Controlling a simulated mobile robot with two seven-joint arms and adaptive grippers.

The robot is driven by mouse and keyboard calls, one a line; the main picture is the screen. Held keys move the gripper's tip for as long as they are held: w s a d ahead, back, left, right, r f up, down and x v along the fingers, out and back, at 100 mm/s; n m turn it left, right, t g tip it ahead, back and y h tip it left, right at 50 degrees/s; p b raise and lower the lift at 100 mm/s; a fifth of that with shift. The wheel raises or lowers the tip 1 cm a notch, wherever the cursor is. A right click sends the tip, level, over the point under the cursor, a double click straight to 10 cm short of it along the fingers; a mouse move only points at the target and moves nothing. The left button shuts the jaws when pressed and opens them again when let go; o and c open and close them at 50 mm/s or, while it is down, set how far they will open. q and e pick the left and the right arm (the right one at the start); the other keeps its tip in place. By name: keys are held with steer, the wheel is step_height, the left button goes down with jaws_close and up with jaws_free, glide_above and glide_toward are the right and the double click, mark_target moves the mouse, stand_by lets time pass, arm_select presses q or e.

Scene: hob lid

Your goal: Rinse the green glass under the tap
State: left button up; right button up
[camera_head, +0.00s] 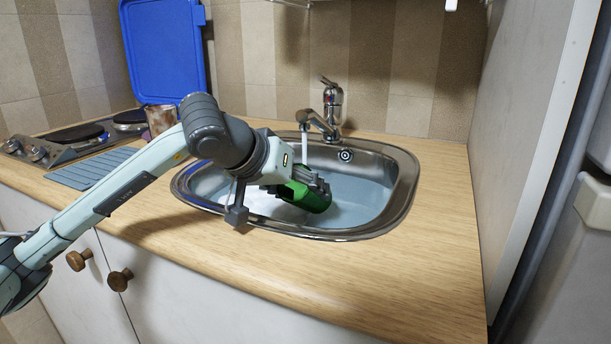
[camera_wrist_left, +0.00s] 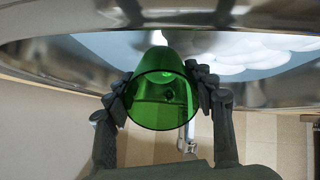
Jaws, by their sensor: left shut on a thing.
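The green glass (camera_head: 314,199) is tilted low over the sink (camera_head: 400,197) in the head view. My left gripper (camera_head: 306,184) is shut on it. In the left wrist view the green glass (camera_wrist_left: 160,102) sits between the two dark fingers of my left gripper (camera_wrist_left: 162,90), its round open mouth toward the camera. The metal tap (camera_head: 330,108) stands behind the sink, and a thin stream of water (camera_head: 305,148) falls from its spout. The stream's lower end is close to the gripper; I cannot tell whether it meets the glass. My right gripper is out of view.
A metal cup (camera_head: 160,119) and a blue ridged mat (camera_head: 90,169) lie left of the sink. The hob (camera_head: 60,146) is at the far left, with a blue raised lid (camera_head: 163,50). The wooden counter (camera_head: 430,270) is clear right and front of the sink.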

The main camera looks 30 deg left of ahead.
arm_select(q)
steer(key=shift+s+d+r+p, duration=0.25)
steer(key=shift+s+d+r, duration=0.05)
steer(key=shift+s+r, duration=0.35)
steer(key=shift+s+d+r+p, duration=0.2)
steer(key=shift+s+d+r, duration=0.05)
steer(key=shift+s+r, duration=0.3)
steer(key=shift+s+d+r+p, duration=0.3)
steer(key=shift+s+r, duration=0.25)
steer(key=shift+s, duration=0.15)
